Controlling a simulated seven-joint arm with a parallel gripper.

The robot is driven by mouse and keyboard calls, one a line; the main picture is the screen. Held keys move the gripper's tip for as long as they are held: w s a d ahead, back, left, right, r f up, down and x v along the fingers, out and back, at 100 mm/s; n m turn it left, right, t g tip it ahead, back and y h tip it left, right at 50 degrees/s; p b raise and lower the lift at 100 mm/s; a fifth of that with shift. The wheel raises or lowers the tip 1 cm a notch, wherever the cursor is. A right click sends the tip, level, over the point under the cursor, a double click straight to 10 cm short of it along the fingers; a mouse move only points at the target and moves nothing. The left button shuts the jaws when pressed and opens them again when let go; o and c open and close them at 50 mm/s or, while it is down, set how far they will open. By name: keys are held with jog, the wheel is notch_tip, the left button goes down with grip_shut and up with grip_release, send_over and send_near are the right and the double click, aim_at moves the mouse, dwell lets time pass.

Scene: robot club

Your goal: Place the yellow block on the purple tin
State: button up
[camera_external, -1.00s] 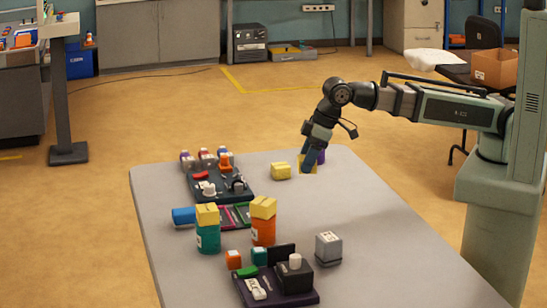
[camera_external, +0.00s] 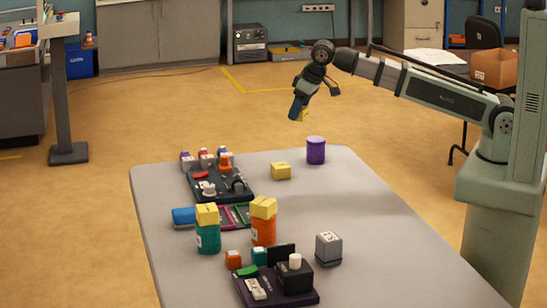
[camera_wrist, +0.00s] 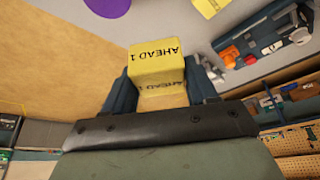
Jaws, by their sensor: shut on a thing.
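My gripper (camera_external: 298,108) is shut on a yellow block (camera_wrist: 155,62) marked "AHEAD 1". In the external view, a small part of this block (camera_external: 305,115) shows beside the fingers, high above the table's far end. The purple tin (camera_external: 316,151) stands upright below and slightly right of the gripper, with its top bare. Its round top also shows at the upper edge of the wrist view (camera_wrist: 107,4), cut off by the frame. The held block and the tin are apart.
Another yellow block (camera_external: 281,171) lies on the table left of the tin. Yellow blocks also sit on a teal tin (camera_external: 208,239) and an orange tin (camera_external: 263,231). A dark tray (camera_external: 215,196) with parts is at the left. The table's right side is clear.

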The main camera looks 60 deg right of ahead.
jog(key=w+d+r, duration=0.1)
jog(key=d+r, duration=0.1)
jog(key=d, duration=0.7)
jog(key=n+g+y, duration=0.3)
jog(key=n+y, duration=0.1)
jog(key=n, duration=0.8)
send_over(312, 140)
jog(key=d, duration=0.2)
jog(key=shift+s+a+f, duration=0.1)
jog(key=shift+s+f, duration=0.05)
jog(key=shift+f, duration=2.25)
jog(key=shift+s+a+f, duration=0.1)
jog(key=shift+s+f, duration=0.05)
jog(key=shift+f, duration=2.2)
jog(key=o, duration=1.1)
jog(key=shift+f, duration=0.1)
jog(key=shift+v, duration=6.15)
